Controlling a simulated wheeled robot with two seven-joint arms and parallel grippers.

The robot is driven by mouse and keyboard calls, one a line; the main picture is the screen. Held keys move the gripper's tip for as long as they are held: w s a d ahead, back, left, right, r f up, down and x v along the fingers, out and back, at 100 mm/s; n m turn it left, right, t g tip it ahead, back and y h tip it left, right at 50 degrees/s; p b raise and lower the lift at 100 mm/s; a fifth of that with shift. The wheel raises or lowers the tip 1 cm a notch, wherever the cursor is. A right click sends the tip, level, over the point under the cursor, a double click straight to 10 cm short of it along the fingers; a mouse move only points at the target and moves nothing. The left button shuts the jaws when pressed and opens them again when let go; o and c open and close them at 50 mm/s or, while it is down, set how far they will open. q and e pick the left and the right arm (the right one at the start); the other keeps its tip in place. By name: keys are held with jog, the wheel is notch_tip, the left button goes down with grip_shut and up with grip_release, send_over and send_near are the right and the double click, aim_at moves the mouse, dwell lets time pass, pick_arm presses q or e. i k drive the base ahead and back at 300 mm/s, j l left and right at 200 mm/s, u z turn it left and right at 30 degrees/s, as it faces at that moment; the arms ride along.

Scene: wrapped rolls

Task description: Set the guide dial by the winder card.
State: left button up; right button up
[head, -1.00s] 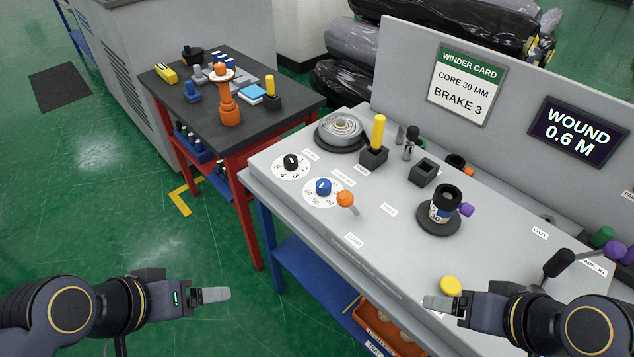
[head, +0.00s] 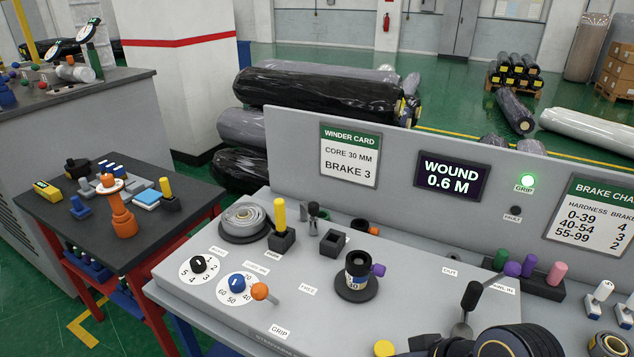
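The winder card (head: 350,157) on the grey back panel reads "CORE 30 MM" and "BRAKE 3". My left gripper is out of view.
An orange-tipped lever (head: 260,291) is beside the blue dial. A black cylinder on a round base (head: 357,275) and a black-knobbed crank (head: 471,297) stand farther right. The green GRIP lamp (head: 527,181) is lit. The display (head: 452,181) reads "WOUND 0.6 M". The bench's front-middle is clear.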

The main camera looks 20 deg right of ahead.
aim_at(236, 281)
jog(key=i+j+u, duration=0.15)
jog(key=u, duration=0.25)
jog(key=i+j+u, duration=0.2)
jog(key=u, duration=0.15)
